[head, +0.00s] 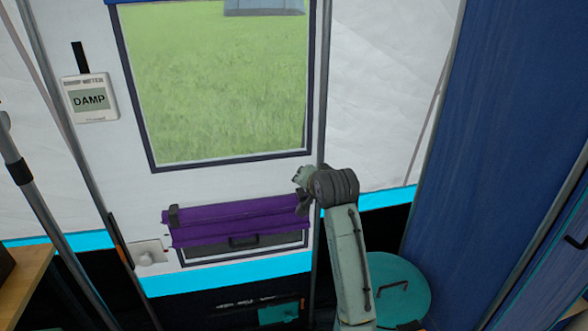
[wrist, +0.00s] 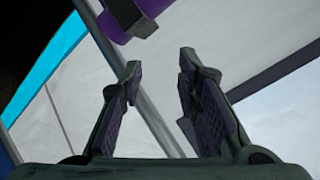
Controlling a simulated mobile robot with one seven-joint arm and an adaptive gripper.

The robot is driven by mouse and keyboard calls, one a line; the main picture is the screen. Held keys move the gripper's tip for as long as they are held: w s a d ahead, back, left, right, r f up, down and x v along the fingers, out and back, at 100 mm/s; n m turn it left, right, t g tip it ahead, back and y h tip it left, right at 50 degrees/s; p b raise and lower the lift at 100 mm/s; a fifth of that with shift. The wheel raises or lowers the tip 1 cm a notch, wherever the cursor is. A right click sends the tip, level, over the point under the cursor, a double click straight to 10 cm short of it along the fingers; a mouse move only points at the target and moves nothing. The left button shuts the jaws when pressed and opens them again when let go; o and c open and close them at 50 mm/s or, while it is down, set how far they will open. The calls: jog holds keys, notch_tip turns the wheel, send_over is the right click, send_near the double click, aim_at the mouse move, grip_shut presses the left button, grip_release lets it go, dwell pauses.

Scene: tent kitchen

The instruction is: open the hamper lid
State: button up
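A round teal lid (head: 410,273) with a dark bar handle (head: 393,289) shows low at right in the head view; I take it for the hamper's lid. It looks flat and closed, and my forearm hides its left side. The hamper's body is hardly visible in the dark below. My gripper (head: 301,188) is raised well above and left of the lid, in front of the tent wall. In the wrist view my gripper (wrist: 160,64) has its two fingers apart with nothing between them. The lid is not in the wrist view.
A purple rolled flap (head: 235,222) hangs on the tent wall left of my gripper, below a window (head: 215,85). A blue curtain-like panel (head: 485,130) stands right of the lid. A grey tent pole (head: 317,120) runs behind my gripper. A wooden surface (head: 22,285) is at lower left.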

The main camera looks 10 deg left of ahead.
jog(key=shift+n+t+y, duration=0.4)
jog(key=shift+n+t, duration=0.2)
jog(key=shift+n, duration=0.1)
jog(key=shift+s+a+r, duration=0.15)
jog(key=shift+a+r, duration=0.65)
jog(key=shift+a, duration=0.1)
jog(key=shift+s+a+r, duration=0.15)
jog(key=shift+a+r, duration=0.65)
jog(key=shift+a, duration=0.05)
